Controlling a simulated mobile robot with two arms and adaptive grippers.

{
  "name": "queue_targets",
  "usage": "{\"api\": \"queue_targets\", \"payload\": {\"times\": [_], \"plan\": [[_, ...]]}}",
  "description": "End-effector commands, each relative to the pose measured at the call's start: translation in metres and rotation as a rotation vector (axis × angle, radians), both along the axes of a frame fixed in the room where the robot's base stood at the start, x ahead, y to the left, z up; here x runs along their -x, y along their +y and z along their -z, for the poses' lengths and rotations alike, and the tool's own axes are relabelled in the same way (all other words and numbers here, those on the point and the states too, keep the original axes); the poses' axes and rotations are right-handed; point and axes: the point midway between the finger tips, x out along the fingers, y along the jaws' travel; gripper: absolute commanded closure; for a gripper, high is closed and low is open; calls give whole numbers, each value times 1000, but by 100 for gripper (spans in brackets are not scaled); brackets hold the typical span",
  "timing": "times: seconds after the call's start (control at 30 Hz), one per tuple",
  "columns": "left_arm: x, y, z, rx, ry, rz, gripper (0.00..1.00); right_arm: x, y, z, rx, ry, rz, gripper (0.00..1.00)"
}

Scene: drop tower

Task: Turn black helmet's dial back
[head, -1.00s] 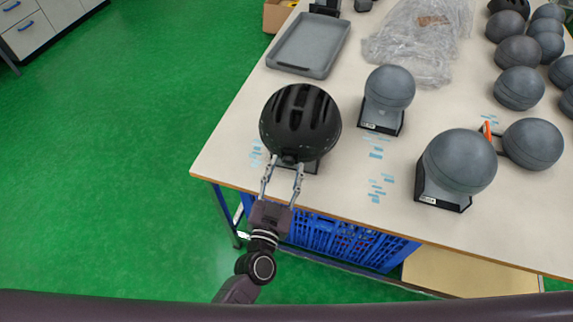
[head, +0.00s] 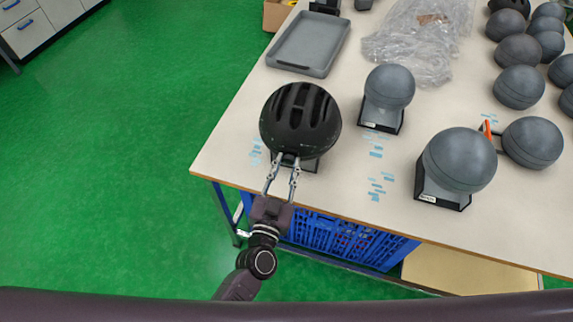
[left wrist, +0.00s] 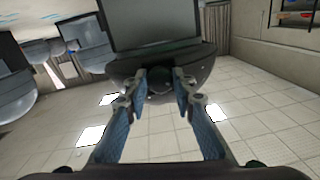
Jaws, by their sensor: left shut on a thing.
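The black helmet (head: 300,119) sits on a headform stand near the table's front left corner, its vents facing up. My left gripper (head: 286,158) is at the helmet's near lower rim, its two fingers reaching up to it from the front. In the left wrist view the fingers (left wrist: 161,82) are on either side of a small dark round dial (left wrist: 160,83) under the helmet's rim and are shut on it. In the head view the fingers mostly hide the dial. My right gripper is in neither current view.
Grey headforms on stands (head: 389,90) (head: 460,160) stand to the right on the table (head: 330,190). A grey tray (head: 309,45) and clear plastic wrap (head: 415,45) lie behind. Blue crates (head: 345,240) are under the table. Green floor is free at left.

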Motion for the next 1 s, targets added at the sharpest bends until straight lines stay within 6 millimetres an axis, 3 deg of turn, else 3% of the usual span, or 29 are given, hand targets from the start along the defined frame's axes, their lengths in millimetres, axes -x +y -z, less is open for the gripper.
{"api": "queue_targets", "payload": {"times": [0.37,1.0], "plan": [[0,0,0,195,51,7,100,0,1,0,-1,0,0,100],[0,0,2,779,200,25,100,0,3,11,-4,1,1,100]]}}
